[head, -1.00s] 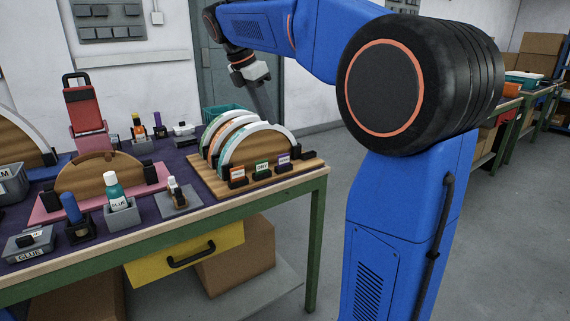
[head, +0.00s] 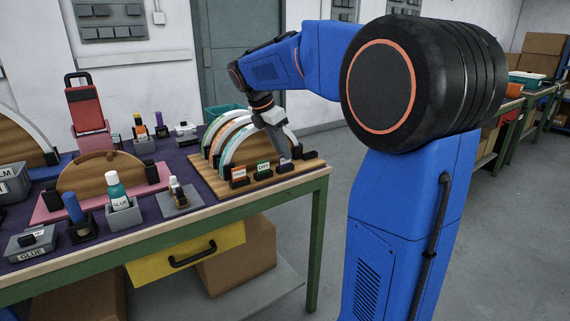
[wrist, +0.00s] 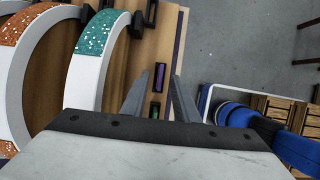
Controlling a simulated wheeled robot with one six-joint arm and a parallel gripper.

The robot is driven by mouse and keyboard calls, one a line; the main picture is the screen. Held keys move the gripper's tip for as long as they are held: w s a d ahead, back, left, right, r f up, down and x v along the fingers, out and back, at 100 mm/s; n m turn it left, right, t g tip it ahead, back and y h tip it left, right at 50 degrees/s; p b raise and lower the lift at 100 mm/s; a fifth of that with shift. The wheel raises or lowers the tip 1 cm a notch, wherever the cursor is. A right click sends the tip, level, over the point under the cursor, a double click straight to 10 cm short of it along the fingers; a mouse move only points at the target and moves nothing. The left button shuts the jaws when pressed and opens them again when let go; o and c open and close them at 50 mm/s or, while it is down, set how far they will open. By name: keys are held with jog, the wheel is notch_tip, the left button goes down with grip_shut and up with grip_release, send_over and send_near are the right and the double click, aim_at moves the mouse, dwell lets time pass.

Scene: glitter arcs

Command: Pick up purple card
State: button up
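The purple card (wrist: 160,76) stands in a small black holder on the wooden board (head: 213,190), near the board's right end. In the head view the card is largely hidden behind my fingers. My gripper (head: 284,154) points down close above that holder. In the wrist view my gripper (wrist: 157,84) is open, its two fingers apart with the purple card showing between and just beyond their tips. I cannot tell whether a finger touches the card.
An orange card (head: 239,174) and a green card (head: 263,168) stand in holders to the left. Arcs with glitter faces, one of them teal (wrist: 100,34), stand close behind them. Bottles and other holders crowd the table's left part; the table's right edge is close.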

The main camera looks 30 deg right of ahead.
jog(key=shift+x, duration=0.8)
grip_shut()
jog(key=shift+r, duration=0.1)
notch_tip(320, 180, up, 14)
dwell(0.7)
